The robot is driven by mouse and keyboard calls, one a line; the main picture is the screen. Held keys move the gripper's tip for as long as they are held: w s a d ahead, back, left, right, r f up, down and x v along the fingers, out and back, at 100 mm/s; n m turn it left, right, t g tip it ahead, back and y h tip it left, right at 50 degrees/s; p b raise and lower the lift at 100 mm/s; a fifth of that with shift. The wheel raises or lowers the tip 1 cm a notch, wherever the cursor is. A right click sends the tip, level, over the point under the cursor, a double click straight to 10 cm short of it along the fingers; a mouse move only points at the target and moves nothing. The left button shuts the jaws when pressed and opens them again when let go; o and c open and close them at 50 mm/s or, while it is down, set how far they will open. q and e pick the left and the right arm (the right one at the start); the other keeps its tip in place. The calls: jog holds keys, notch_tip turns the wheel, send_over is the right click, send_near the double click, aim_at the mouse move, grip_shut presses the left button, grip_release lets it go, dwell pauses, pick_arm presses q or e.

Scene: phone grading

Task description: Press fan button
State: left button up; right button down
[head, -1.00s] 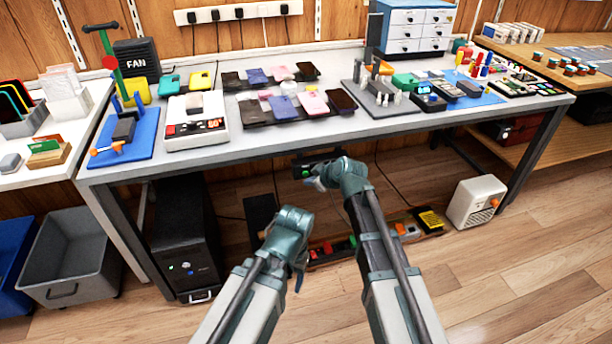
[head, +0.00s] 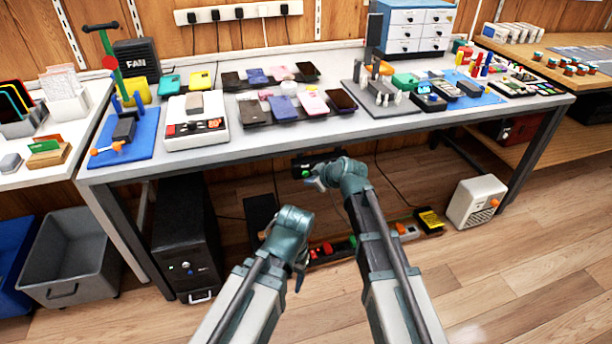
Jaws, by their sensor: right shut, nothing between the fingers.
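A dark box marked FAN (head: 138,62) stands at the back left of the bench, behind the green stand. A black control box (head: 325,160) hangs under the bench's front edge, with a lit green button (head: 306,172) on its face. No label on that button can be read. My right gripper (head: 317,184) is shut and empty, just right of and below the green button; I cannot tell if it touches the box. My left gripper (head: 300,280) is low in front of the bench, mostly hidden by its own wrist, so its opening cannot be seen.
The bench (head: 300,139) holds phones, trays and tools. Below it stand a black computer tower (head: 185,245), a power strip (head: 335,247) with coloured switches and a white heater-like box (head: 477,200). A grey bin (head: 70,265) is at the left. The floor at right is clear.

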jog(key=shift+w, duration=0.1)
jog(key=shift+w+a, duration=0.15)
jog(key=shift+w, duration=0.2)
jog(key=shift+w+a, duration=0.1)
jog(key=shift+w, duration=0.3)
dwell(0.8)
jog(key=shift+s, duration=0.1)
jog(key=shift+s+d, duration=0.25)
jog(key=shift+s, duration=0.5)
jog(key=s+d, duration=0.2)
jog(key=s, duration=0.3)
jog(key=shift+s, duration=0.35)
dwell(0.4)
